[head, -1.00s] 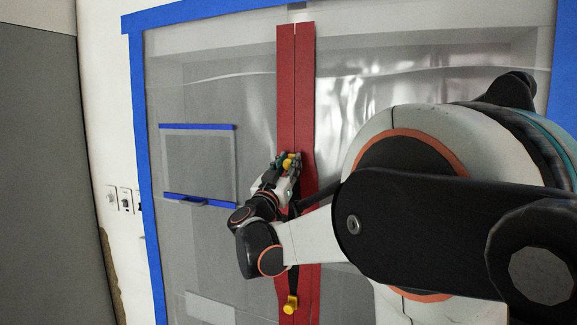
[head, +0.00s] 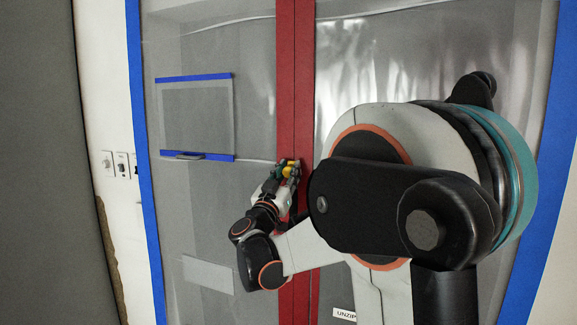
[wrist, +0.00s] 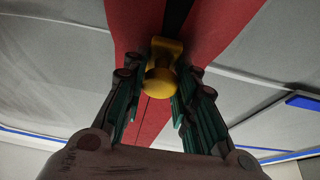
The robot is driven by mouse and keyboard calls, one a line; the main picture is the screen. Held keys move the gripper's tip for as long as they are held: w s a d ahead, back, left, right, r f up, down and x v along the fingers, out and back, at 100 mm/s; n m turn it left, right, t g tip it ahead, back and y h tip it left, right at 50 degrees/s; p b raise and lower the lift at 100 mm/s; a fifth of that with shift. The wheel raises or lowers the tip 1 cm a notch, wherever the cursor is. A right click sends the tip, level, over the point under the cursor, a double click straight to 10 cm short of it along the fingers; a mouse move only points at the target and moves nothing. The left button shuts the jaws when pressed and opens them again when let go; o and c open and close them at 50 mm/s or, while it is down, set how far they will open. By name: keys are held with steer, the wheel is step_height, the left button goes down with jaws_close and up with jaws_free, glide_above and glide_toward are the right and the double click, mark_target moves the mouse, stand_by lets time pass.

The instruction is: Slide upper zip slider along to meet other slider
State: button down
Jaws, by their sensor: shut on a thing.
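A red zip strip (head: 284,70) runs down the middle of a clear plastic sheet. My gripper (head: 288,168) is on the strip, with the yellow upper slider (head: 287,172) between its fingers. In the wrist view my gripper's green-padded fingers (wrist: 157,98) stand on both sides of the yellow slider (wrist: 161,76). A dark gap (wrist: 178,14) in the strip shows beyond the slider there, and a thin closed seam on the near side. The other slider is not visible now; my arm covers part of the lower strip.
The sheet is framed in blue tape (head: 138,150). A grey panel (head: 195,116) edged with blue tape is left of the strip. A white "UNZIP" label (head: 345,314) is low, right of the strip. Wall switches (head: 121,164) are at the left.

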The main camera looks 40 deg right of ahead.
step_height(320, 180, down, 25)
steer(key=b, duration=1.5)
steer(key=shift+r+b, duration=0.2)
steer(key=shift+b, duration=0.2)
steer(key=c, duration=1.3)
jaws_free()
steer(key=shift+a, duration=0.1)
steer(key=v, duration=1.2)
